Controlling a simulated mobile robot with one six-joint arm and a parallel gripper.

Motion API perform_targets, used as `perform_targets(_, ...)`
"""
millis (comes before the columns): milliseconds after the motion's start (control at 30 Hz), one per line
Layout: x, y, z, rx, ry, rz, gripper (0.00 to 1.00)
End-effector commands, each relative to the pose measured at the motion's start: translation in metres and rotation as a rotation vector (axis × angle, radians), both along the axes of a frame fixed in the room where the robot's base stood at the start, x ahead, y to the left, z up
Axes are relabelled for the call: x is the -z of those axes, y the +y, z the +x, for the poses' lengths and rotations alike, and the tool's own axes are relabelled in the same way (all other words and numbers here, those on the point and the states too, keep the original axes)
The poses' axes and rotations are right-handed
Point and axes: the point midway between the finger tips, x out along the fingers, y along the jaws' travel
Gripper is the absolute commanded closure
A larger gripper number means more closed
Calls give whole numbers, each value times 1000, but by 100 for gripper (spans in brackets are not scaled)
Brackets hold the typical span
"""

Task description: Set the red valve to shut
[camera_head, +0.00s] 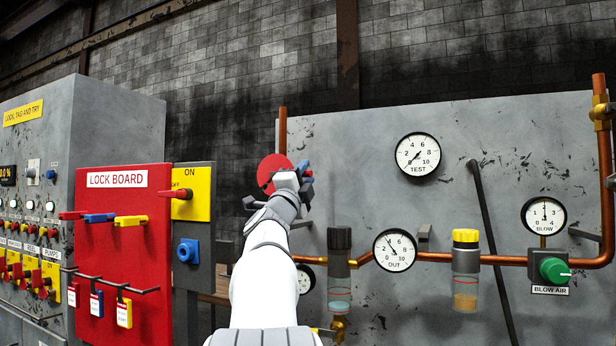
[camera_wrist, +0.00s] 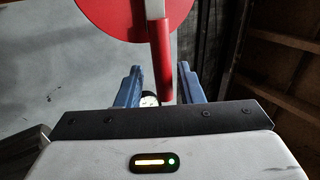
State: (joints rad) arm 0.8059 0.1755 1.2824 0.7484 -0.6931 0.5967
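The red valve shows in the wrist view as a red round plate (camera_wrist: 135,12) with a red handle (camera_wrist: 162,60) hanging down in front of it. My gripper (camera_wrist: 158,78) has its two blue fingers apart, one on each side of the handle, with visible gaps. I cannot tell how deep the handle lies between them. In the head view the red plate (camera_head: 270,168) is at the left edge of the grey gauge panel, partly hidden by my gripper (camera_head: 290,185). The handle is hidden there, and no shut marking is readable.
Copper pipes (camera_head: 440,257) run along the gauge panel (camera_head: 390,305). A green knob (camera_head: 554,270) is at the right. The red lock board (camera_head: 125,235) and a yellow ON plate (camera_head: 197,207) with a red switch stand left of my arm. A dark bar leans right of centre.

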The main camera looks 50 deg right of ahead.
Motion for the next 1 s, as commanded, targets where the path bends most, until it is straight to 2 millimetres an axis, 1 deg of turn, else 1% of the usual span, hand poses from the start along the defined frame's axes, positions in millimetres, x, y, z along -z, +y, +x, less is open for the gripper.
perform_targets(167,-1,-1,-3,5,-1,-2,66)
perform_targets(267,1,2,-3,5,-2,-2,66)
perform_targets(367,7,11,-5,4,-2,-1,66)
perform_targets(600,29,44,-12,3,-1,-2,66)
perform_targets(700,36,55,-14,3,-1,-2,66)
perform_targets(833,41,62,-16,4,-2,-2,66)
perform_targets(1000,42,63,-17,5,-2,-2,66)
